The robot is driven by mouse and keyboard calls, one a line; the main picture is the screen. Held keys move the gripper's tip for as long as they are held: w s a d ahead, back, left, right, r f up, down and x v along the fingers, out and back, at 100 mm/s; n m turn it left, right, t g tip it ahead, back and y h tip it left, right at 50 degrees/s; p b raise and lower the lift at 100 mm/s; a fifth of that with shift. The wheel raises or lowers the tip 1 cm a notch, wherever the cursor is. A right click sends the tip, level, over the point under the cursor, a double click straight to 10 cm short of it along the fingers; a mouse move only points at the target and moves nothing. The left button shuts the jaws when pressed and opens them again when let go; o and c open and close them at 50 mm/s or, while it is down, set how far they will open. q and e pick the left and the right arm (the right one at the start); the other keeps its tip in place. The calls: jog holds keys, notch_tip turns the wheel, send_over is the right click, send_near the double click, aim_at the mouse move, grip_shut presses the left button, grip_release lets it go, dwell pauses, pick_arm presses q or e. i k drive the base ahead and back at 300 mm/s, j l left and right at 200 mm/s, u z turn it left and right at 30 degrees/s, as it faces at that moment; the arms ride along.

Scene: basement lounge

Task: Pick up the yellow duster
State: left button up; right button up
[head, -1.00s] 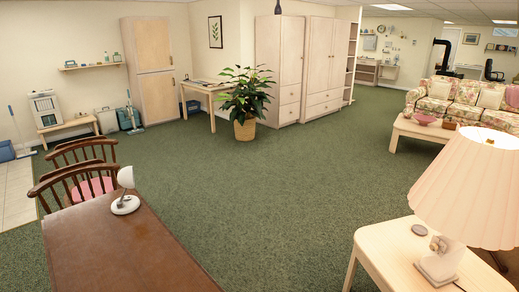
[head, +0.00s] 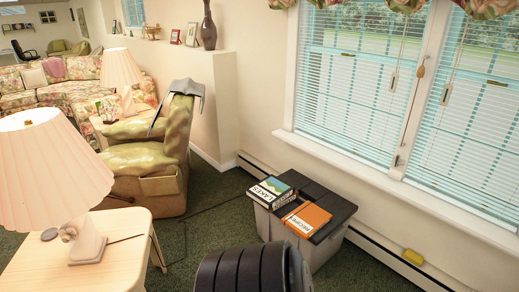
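A small yellow block-like thing (head: 412,257) is low at the right, by the long baseboard heater under the window. It is the only small, plain yellow thing in view, but it is too small to tell for certain that it is the duster. Nothing covers it. Neither of my grippers is in the head view.
A grey bin with a dark lid (head: 345,212) stands by the wall, with a lakes book (head: 270,191) and an orange recipe book (head: 308,219) on it. A black ribbed object (head: 252,272) is at bottom centre. An armchair (head: 150,165) and a lamp table (head: 120,230) are left.

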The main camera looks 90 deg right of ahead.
aim_at(408, 254)
jog(key=z, duration=4.15)
jog(key=i, duration=0.15)
jog(key=l+z, duration=0.05)
